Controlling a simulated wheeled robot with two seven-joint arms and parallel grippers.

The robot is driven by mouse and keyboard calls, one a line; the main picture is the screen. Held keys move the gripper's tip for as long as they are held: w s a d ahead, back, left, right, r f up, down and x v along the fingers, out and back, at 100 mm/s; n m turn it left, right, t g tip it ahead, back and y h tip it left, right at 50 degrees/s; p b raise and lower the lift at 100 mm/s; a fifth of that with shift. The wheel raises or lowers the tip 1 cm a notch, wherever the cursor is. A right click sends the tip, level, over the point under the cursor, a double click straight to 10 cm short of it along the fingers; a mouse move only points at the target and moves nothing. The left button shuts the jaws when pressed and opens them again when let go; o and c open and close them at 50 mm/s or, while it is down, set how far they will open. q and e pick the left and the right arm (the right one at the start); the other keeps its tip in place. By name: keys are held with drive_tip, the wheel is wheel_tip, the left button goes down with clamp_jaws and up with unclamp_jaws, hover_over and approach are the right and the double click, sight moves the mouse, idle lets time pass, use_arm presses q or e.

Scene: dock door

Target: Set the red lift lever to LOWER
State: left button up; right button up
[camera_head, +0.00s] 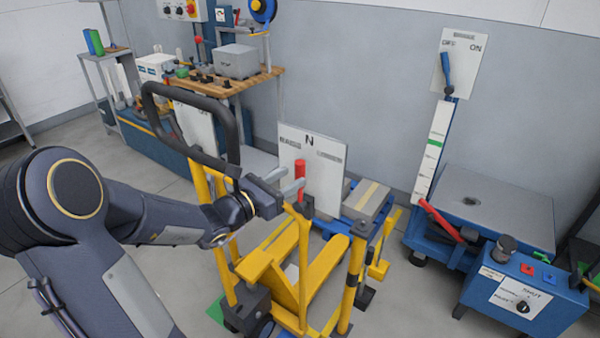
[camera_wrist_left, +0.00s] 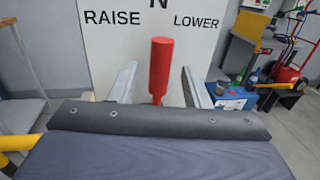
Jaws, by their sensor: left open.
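The red lift lever (camera_head: 300,172) stands upright in front of a white plate (camera_head: 326,172) on the yellow pallet truck. The plate reads RAISE at the left, N at the middle and LOWER at the right. In the left wrist view the lever (camera_wrist_left: 160,66) points up beneath the N. My left gripper (camera_head: 286,183) is open, with its two fingers to the left and right of the lever. In the wrist view a gap shows on each side of it, and the lever's foot is hidden by the gripper body. My right gripper is not in view.
The black handle loop (camera_head: 150,105) of the truck rises beside my left forearm. Yellow posts (camera_head: 352,275) stand around the lever. A blue lift table (camera_head: 495,205) and a blue control box (camera_head: 525,295) are at the right. A wooden bench (camera_head: 235,85) stands behind.

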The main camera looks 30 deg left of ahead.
sight(296, 175)
use_arm(q)
drive_tip(key=shift+x, duration=2.15)
clamp_jaws()
